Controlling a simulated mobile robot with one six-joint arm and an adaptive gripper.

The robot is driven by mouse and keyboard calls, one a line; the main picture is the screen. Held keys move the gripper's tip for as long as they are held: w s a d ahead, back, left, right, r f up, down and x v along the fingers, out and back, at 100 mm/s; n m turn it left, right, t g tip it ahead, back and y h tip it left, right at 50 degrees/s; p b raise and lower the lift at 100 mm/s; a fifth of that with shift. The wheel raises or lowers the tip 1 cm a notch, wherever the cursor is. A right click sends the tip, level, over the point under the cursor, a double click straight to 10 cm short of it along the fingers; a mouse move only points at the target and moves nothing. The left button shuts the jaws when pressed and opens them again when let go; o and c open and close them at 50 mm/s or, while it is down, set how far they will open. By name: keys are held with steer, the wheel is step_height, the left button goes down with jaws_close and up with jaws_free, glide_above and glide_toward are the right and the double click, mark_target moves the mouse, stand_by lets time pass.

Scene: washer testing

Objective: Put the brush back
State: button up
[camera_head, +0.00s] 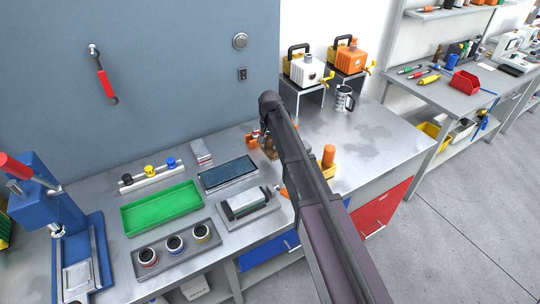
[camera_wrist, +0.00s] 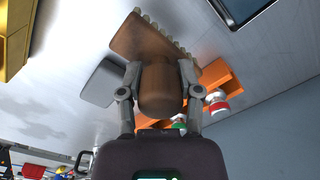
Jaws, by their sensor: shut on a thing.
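The brush (camera_wrist: 143,42) has a brown wooden body, with a row of pale bristles along one edge. In the wrist view my gripper (camera_wrist: 160,77) is shut on its rounded wooden handle, one finger on each side. In the head view the brush (camera_head: 269,151) shows as a small brown patch beside my arm, which hides much of it and my fingers. An orange holder (camera_wrist: 222,75) lies right behind the brush in the wrist view, and its edge also shows in the head view (camera_head: 252,141). I cannot tell whether the brush touches the holder or the bench.
A dark tablet-like tray (camera_head: 228,174), a grey block device (camera_head: 246,203) and a green tray (camera_head: 162,208) lie left of my arm. A yellow bin (camera_head: 326,170) with an orange-handled tool stands right of it.

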mark_target(269, 151)
steer(key=shift+f, duration=0.1)
stand_by(0.3)
steer(key=shift+f+b, duration=1.85)
steer(key=shift+f, duration=0.05)
steer(key=shift+f, duration=0.15)
steer(key=o, duration=1)
steer(key=shift+r, duration=0.2)
step_height(269, 151, up, 12)
steer(key=p, duration=1.2)
steer(key=shift+d, duration=0.1)
